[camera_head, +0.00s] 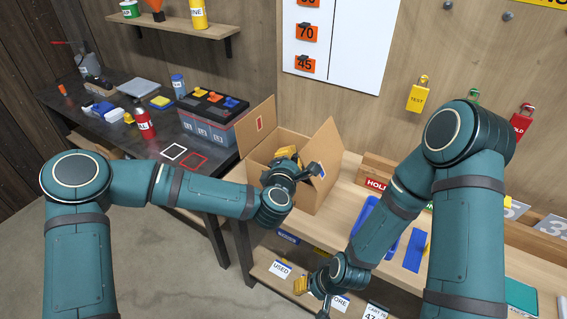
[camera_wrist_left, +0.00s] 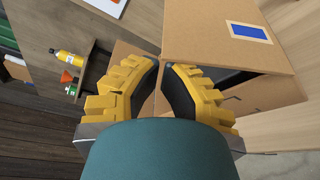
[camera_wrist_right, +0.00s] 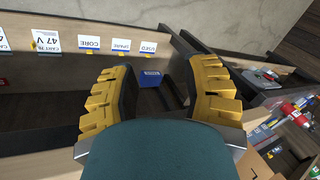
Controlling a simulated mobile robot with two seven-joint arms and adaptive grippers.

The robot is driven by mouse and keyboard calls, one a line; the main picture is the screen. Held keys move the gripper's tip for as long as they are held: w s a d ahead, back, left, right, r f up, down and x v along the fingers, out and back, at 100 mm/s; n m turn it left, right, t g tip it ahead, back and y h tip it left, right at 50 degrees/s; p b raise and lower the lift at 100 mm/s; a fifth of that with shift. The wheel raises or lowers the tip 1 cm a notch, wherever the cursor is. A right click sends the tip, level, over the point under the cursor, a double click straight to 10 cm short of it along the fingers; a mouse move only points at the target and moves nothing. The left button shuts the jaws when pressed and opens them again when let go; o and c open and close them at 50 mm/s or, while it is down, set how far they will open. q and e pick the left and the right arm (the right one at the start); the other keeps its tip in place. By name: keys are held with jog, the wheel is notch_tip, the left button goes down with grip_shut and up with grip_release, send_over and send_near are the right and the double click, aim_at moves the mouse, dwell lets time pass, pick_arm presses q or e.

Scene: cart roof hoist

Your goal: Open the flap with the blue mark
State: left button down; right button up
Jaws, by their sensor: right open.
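A cardboard box (camera_head: 290,142) stands on the wooden bench. Its left flap (camera_head: 257,126) stands up and bears a red mark. Its right flap (camera_head: 328,146) also stands up, leaning outward. The left wrist view shows the flap with the blue mark (camera_wrist_left: 205,48) up close; it looks like the right flap. My left gripper (camera_head: 284,153) is at the box, by that flap. Its fingertips (camera_wrist_left: 161,66) are close together at a cardboard edge; whether they grip it is unclear. My right gripper (camera_head: 301,286) is open and empty, low in front of the lower shelf.
A black table (camera_head: 120,128) at left carries a battery (camera_head: 210,115), a red bottle (camera_head: 143,122) and small items. A blue tray (camera_head: 374,226) lies on the bench right of the box. Padlocks hang on the wall behind. The lower shelf (camera_wrist_right: 60,83) has labels along its edge.

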aim_at(304, 148)
pick_arm(q)
jog(key=shift+s+d+r+m+t+b, duration=0.2)
jog(key=shift+s+d+r+m+b, duration=0.15)
jog(key=shift+d+m+b, duration=0.2)
jog(key=shift+s+d+r+m+t+b, duration=0.25)
jog(key=shift+s+d+m+b, duration=0.2)
jog(key=shift+d+m, duration=0.15)
jog(key=shift+s+d+r+m+t+b, duration=0.25)
jog(key=shift+s+d+m+b, duration=0.25)
jog(key=shift+d+m+b, duration=0.25)
jog(key=shift+s+d+r+m+t+b, duration=0.25)
jog(key=shift+s+d+m+b, duration=0.3)
jog(key=shift+m+b, duration=0.2)
pick_arm(e)
jog(key=shift+g, duration=0.3)
jog(key=shift+s+a+f, duration=0.1)
jog(key=shift+s+f, duration=0.15)
jog(key=shift+f, duration=0.65)
jog(key=shift+s+a+f, duration=0.1)
jog(key=shift+s+f, duration=0.2)
jog(key=shift+f, duration=0.65)
jog(key=shift+s+f, duration=0.25)
jog(key=shift+f, duration=0.65)
pick_arm(q)
jog(key=shift+w, duration=0.1)
